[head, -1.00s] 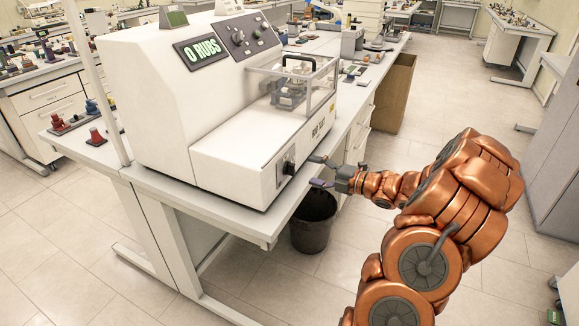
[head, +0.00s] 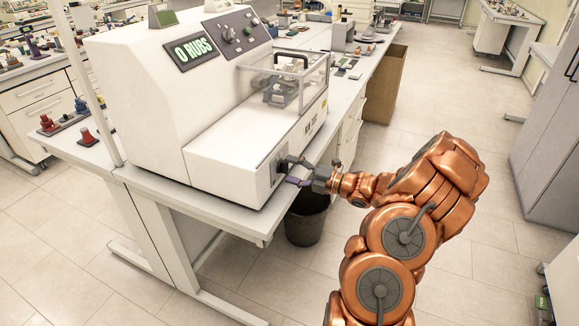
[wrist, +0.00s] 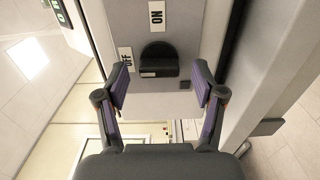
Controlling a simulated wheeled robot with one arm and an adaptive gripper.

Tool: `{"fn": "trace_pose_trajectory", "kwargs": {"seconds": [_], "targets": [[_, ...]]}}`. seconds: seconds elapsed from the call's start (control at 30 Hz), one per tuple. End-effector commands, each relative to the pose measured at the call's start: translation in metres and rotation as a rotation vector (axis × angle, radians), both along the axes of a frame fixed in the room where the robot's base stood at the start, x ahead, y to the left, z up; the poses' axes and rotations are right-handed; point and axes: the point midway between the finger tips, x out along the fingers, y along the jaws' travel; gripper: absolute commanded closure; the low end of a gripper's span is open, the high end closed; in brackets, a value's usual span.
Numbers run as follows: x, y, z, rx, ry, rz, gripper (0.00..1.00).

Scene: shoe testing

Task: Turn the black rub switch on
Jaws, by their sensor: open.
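The rub switch (wrist: 158,62) is a small black knob on the end face of the white rub testing machine (head: 150,95). In the wrist view a white ON label (wrist: 156,14) is above it and a white OFF label (wrist: 125,60) is to its left. The knob's bar lies across the picture. My gripper (wrist: 160,76) is open and empty, with one purple-padded finger on each side of the switch in that view. I cannot tell whether it touches. In the head view my gripper (head: 291,171) is right at the switch panel, largely hiding the switch. The display (head: 194,50) reads "0 RUBS".
The machine stands on a white bench (head: 235,222). A dark bin (head: 306,222) is on the floor under my gripper. A clear guard (head: 300,75) covers the machine's test area. A brown box (head: 385,88) stands beyond the bench. The floor to the right is open.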

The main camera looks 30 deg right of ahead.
Motion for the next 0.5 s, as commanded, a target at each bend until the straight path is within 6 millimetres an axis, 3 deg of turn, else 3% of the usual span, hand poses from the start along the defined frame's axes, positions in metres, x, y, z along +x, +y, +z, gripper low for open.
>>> {"fn": "trace_pose_trajectory", "kwargs": {"seconds": [0.5], "targets": [[0.0093, 0.0051, 0.0003, 0.001, -0.001, -0.003, 0.31]]}}
